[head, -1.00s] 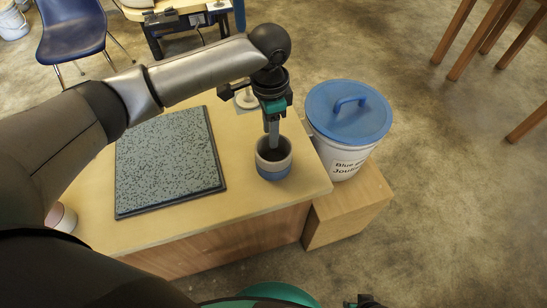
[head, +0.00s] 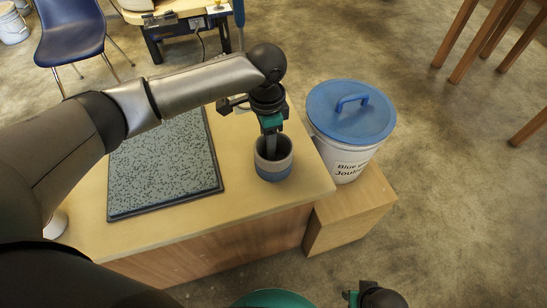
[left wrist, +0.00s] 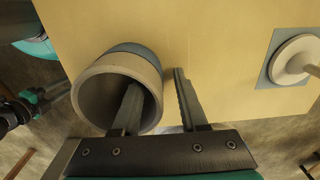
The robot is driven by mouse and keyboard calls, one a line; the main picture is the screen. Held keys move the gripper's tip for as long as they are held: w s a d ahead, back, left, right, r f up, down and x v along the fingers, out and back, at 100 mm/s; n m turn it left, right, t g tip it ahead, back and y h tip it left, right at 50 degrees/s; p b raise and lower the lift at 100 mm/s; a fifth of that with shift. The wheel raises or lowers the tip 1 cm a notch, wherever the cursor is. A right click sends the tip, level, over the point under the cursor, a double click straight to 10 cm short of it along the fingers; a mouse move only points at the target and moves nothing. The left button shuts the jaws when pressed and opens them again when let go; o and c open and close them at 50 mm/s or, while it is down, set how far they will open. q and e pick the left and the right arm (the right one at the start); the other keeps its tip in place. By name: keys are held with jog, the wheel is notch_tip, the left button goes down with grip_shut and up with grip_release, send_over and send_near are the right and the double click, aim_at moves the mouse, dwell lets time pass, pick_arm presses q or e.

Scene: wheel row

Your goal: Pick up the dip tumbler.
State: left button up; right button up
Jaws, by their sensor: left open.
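The dip tumbler (head: 273,172), a small cup with a pale grey upper part and a blue lower band, stands upright near the front right corner of the wooden worktop. It shows with its open mouth in the left wrist view (left wrist: 88,97). My left gripper (head: 272,145) points down over it and is open. In the left wrist view the left gripper (left wrist: 156,78) has one finger inside the mouth and the other outside, with the wall between them. I cannot tell whether either finger touches it. Part of my right gripper (head: 353,297) shows at the bottom edge; its fingers are unclear.
A speckled grey-green board (head: 165,165) lies left of the tumbler. A white bucket with a blue lid (head: 350,112) stands close on the right, on a lower wooden block (head: 350,218).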

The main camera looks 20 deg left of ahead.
pick_arm(q)
grip_shut()
dwell(0.3)
dwell(1.1)
